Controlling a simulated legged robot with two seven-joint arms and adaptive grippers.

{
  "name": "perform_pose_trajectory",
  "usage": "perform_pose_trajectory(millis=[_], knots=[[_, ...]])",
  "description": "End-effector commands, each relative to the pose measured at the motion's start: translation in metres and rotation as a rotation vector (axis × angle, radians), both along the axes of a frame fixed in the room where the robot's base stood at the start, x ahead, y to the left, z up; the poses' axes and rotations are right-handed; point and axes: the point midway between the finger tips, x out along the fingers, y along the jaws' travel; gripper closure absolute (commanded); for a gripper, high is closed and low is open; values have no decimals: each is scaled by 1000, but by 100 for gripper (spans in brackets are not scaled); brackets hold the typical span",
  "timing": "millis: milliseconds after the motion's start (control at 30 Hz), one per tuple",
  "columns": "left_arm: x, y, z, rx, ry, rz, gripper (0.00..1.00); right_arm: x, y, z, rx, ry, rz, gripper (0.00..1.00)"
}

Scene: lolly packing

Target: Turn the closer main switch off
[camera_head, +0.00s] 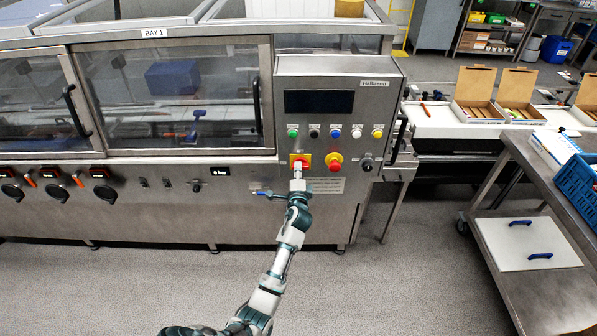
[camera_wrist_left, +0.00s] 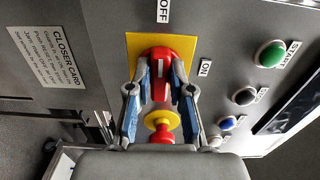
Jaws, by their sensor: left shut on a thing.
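The closer main switch is a red rotary handle on a yellow plate (camera_head: 307,158), low on the steel control panel; in the left wrist view its red handle (camera_wrist_left: 158,58) shows close up. My left gripper (camera_head: 297,172) is at the switch, and its two blue-grey fingers (camera_wrist_left: 160,82) are shut on the red handle from both sides. The handle's white stripe runs up and down in the left wrist view, in line with the OFF label (camera_wrist_left: 163,11). The ON label (camera_wrist_left: 205,68) is to the right. My right gripper is not in view.
A red button on a yellow ring (camera_head: 334,162) is just right of the switch; it also shows below the handle in the left wrist view (camera_wrist_left: 163,122). Several coloured buttons and a dark display (camera_head: 319,102) are above. A steel cart (camera_head: 540,290) stands at right. Open floor lies in front.

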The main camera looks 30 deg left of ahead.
Motion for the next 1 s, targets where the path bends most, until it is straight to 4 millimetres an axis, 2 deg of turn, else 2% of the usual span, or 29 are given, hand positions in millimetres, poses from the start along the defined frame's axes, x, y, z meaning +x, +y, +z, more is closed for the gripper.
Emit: perform_pose_trajectory(millis=[33, 67, 133, 433, 567, 1000], knots=[[-1, 1, -3, -2, 6, 2, 100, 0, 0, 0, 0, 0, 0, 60], [-1, 1, -3, -2, 6, 2, 72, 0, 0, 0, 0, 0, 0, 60], [-1, 0, -3, -2, 6, 2, 54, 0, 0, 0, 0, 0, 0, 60], [-1, 0, -2, -1, 3, 1, 54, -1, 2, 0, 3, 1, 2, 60], [-9, -6, -2, -1, 3, 0, 54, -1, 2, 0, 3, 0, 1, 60], [-85, -53, -4, -5, 5, 0, 54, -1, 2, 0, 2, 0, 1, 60]])
